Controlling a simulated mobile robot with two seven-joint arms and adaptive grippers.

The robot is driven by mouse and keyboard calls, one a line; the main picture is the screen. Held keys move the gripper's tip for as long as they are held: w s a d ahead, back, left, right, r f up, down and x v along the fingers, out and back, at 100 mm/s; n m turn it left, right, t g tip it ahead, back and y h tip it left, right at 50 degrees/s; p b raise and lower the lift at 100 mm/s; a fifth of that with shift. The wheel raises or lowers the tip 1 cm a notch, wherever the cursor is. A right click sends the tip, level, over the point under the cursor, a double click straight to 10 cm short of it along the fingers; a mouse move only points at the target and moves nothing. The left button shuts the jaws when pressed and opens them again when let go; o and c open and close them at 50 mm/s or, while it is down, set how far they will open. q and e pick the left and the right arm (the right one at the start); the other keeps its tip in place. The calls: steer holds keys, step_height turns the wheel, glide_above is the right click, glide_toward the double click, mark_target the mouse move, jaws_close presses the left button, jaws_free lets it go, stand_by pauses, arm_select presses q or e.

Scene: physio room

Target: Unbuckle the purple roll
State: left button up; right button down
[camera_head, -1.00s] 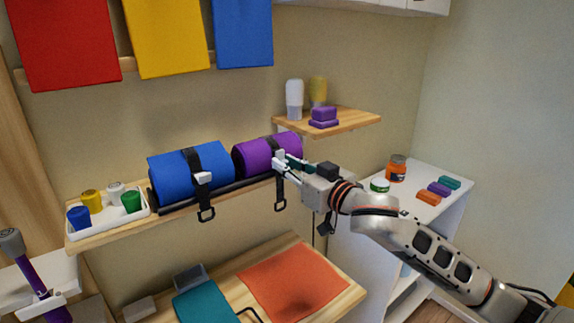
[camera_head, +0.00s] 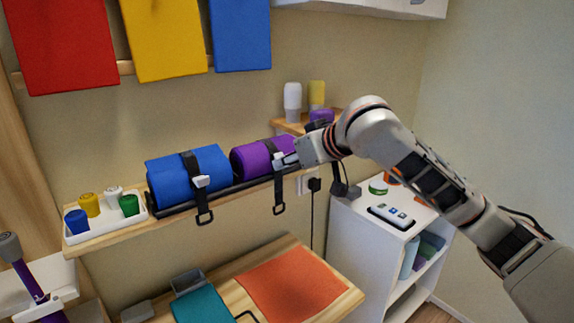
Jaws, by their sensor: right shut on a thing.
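The purple roll (camera_head: 251,161) lies on the wooden wall shelf, in a black cradle (camera_head: 232,191), to the right of the blue roll (camera_head: 165,177). A black strap (camera_head: 279,192) goes round it and its free end hangs below the shelf edge with a loop. My right gripper (camera_head: 287,159) is at the front of the purple roll, shut on the buckle of that strap; the fingers largely hide the buckle. The blue roll has its own strap with a pale buckle (camera_head: 203,181) in plain view. My left gripper is not in view.
A white tray (camera_head: 105,229) with several coloured cups stands at the shelf's left end. A corner shelf (camera_head: 283,125) with bottles is behind my right arm. A white cabinet (camera_head: 352,232) stands right; a table with an orange mat (camera_head: 293,283) is below.

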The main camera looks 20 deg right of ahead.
steer(key=shift+w+a+r+g+h, duration=0.1)
steer(key=shift+r+g+h, duration=0.35)
steer(key=shift+g, duration=0.9)
steer(key=shift+w+r+g+h, duration=0.1)
steer(key=shift+r+g+h, duration=0.4)
steer(key=shift+g, duration=0.9)
steer(key=shift+w+a+r+g+h, duration=0.1)
steer(key=shift+r+g+h, duration=0.35)
steer(key=shift+g, duration=0.9)
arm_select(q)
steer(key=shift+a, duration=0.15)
arm_select(e)
steer(key=shift+g, duration=0.3)
steer(key=c, duration=1.9)
jaws_free()
steer(key=shift+w, duration=0.1)
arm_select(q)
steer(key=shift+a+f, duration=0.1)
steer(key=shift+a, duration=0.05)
